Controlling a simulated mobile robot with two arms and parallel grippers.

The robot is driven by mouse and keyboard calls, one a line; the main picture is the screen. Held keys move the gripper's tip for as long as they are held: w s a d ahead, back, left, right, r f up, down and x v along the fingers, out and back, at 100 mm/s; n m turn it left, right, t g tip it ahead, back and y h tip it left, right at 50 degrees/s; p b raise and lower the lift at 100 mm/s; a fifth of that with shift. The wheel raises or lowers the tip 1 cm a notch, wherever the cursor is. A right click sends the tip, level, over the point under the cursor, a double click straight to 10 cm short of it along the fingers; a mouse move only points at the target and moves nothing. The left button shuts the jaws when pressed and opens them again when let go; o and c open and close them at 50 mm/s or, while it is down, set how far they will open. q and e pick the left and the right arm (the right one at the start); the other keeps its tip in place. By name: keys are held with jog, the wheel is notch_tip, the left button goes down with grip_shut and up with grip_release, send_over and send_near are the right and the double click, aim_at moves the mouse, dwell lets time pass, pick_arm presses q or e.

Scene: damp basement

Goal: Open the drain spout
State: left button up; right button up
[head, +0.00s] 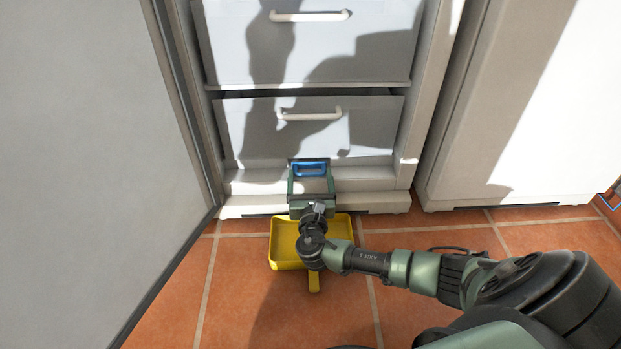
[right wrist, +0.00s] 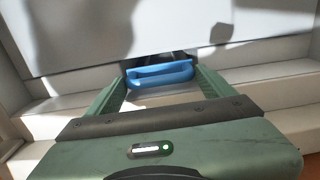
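The drain spout is a blue loop-shaped part (head: 310,169) low at the front of a white drawer cabinet, just below the bottom drawer. It also shows in the right wrist view (right wrist: 160,75). My right gripper (head: 309,166) is at the spout, with its two green fingers apart, one on each side of it. In the right wrist view my right gripper (right wrist: 160,88) shows gaps beside the blue part, so the fingers are not closed on it. A yellow tray (head: 284,244) lies on the floor below, partly hidden by my right arm. My left gripper is not in view.
The bottom drawer (head: 365,125) has a white handle and stands slightly ajar at its top edge. A large grey panel (head: 80,150) stands close on the left. A white cabinet (head: 530,110) stands on the right. Orange floor tiles (head: 235,290) are clear around the tray.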

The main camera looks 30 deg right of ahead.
jog(key=shift+s+a+r+p, duration=0.15)
jog(key=shift+s+p, duration=0.15)
jog(key=shift+p, duration=0.15)
jog(key=p+v, duration=0.4)
jog(key=v, duration=0.3)
jog(key=p+v, duration=0.4)
jog(key=v, duration=0.3)
jog(key=shift+f, duration=0.25)
jog(key=o, duration=1.8)
jog(key=shift+s, duration=0.1)
